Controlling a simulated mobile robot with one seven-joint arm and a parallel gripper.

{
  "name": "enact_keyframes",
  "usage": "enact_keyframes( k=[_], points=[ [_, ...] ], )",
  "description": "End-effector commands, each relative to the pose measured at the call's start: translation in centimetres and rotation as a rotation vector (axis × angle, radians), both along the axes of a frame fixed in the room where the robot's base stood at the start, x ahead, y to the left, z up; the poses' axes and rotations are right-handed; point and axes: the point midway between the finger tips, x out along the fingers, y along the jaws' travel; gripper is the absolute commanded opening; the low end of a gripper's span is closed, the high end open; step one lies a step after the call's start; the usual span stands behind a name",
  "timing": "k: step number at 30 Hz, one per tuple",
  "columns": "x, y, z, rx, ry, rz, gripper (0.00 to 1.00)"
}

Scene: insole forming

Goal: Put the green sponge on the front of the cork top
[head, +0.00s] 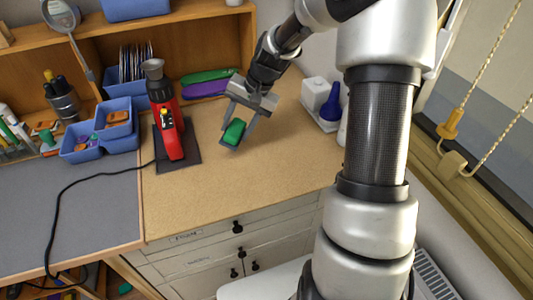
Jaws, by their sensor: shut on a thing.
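The green sponge (234,132) is between the fingers of my gripper (238,122), which is shut on it. A darker layer shows along the sponge's lower edge. My gripper reaches in from the upper right, over the back half of the cork top (235,195). The sponge is close above the cork surface; I cannot tell whether it touches. The front of the cork top, above the drawers, is bare.
A red heat tool (167,125) stands on a dark pad to the left, its cable running left. Green and purple insoles (206,88) lie at the back. A white tray (318,115) with a blue bottle (330,103) is at the right. Blue bins (100,140) stand at the left.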

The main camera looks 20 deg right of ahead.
Motion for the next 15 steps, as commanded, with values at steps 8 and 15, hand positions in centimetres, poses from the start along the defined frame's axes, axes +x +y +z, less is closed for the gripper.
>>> enact_keyframes(
  k=[8,15],
  points=[
    [-3.9,0.7,1.6,-0.202,0.075,0.304,0.24],
    [-8.6,0.8,4.1,-0.382,0.09,0.561,0.24]
  ],
)
